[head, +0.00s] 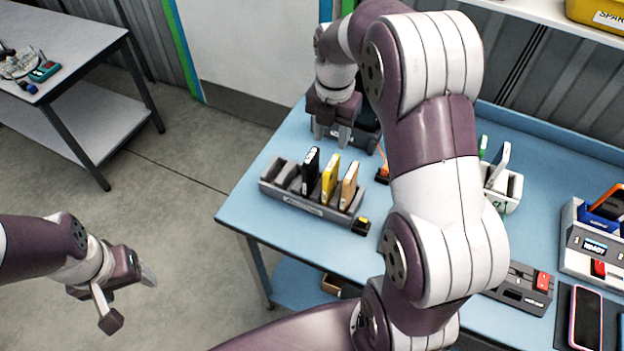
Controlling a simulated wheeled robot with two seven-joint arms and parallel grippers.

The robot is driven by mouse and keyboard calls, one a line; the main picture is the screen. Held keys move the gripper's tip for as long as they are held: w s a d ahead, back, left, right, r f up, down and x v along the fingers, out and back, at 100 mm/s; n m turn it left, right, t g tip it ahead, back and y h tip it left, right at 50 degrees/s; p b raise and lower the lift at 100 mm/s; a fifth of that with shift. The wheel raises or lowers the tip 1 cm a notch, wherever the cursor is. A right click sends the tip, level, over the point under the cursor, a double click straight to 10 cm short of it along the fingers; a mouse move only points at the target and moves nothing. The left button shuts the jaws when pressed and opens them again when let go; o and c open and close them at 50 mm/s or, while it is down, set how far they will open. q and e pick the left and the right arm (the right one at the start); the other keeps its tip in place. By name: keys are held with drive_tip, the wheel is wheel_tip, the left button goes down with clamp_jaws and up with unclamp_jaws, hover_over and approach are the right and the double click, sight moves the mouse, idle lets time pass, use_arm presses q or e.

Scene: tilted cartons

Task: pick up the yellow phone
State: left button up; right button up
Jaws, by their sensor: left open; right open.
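The yellow phone (330,178) stands upright, slightly tilted, in a slot of a grey rack (305,207) on the blue table. A black phone (310,171) stands to its left and a tan-orange one (349,186) to its right. My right gripper (332,134) is open and points down, above and behind the yellow phone in the picture, apart from it. My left gripper (129,299) is open and empty over the floor at the lower left, away from the table. The lower part of the yellow phone is hidden in the rack.
My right arm hides the middle of the blue table (250,203). A small black-and-yellow block (361,226) is by the rack's right end. A white holder (503,188), a grey device with a screen (590,245) and a pink-edged phone (586,318) are on the right.

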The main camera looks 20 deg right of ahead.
sight(332, 163)
drive_tip(key=f, duration=0.1)
drive_tip(key=b, duration=0.1)
drive_tip(key=f, duration=0.1)
drive_tip(key=shift+s+d+f+b, duration=0.2)
drive_tip(key=shift+d+f+b, duration=0.05)
drive_tip(key=shift+f+b, duration=0.1)
wheel_tip(332, 163, down, 10)
drive_tip(key=p, duration=0.3)
drive_tip(key=shift+r, duration=0.1)
drive_tip(key=shift+w, duration=0.1)
clamp_jaws()
